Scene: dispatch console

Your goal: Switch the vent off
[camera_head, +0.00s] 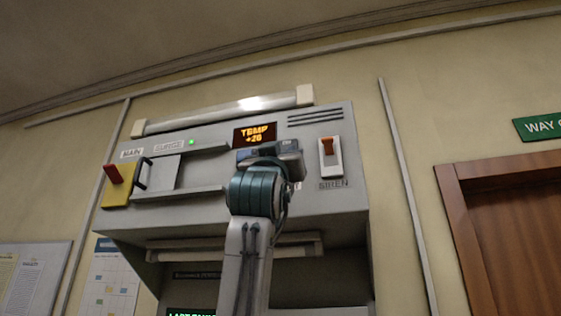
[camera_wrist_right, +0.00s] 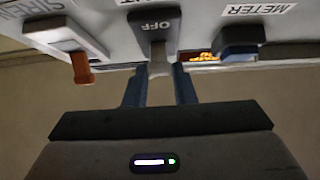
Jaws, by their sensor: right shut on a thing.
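In the right wrist view, a dark switch (camera_wrist_right: 152,22) marked OFF sits in the middle of the panel, below a partly cut-off label ending in what looks like NT. My right gripper (camera_wrist_right: 158,80) is shut on the pale lever of this switch (camera_wrist_right: 158,60), with a blue finger on either side. In the head view my right gripper (camera_head: 270,152) is up against the console (camera_head: 335,205), below the amber TEMP +20 display (camera_head: 255,134). There my wrist hides the vent switch. My left gripper is not in view.
The SIREN switch (camera_head: 331,157) with an orange lever is close on the right. A dark blue METER control (camera_wrist_right: 240,38) is on the other side. A yellow MAIN switch (camera_head: 120,190) with a red handle is far left. A green lamp (camera_head: 191,142) glows by SURGE.

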